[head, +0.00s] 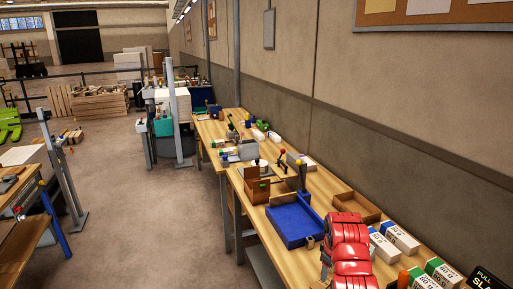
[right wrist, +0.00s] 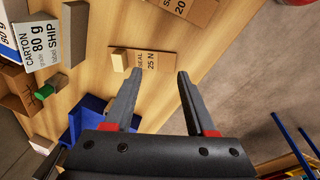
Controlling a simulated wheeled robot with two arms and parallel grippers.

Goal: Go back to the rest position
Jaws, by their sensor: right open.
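My right arm, red, comes in at the bottom of the head view, over the near part of the long wooden bench (head: 280,212). In the right wrist view my right gripper (right wrist: 158,73) is open, its two grey fingers wide apart with nothing between them. Beyond the fingertips lie a brown card marked SEAL 25 N (right wrist: 150,61) and a small pale block (right wrist: 119,60) on the bench top. The fingers look apart from both, though the height is hard to tell. My left gripper is not in view.
A blue tray (head: 293,224) and an open brown box (head: 356,206) lie beside my right arm. Labelled white packs (head: 401,239) line the wall side. A carton label (right wrist: 42,42) shows in the wrist view. The floor (head: 150,220) left of the bench is clear.

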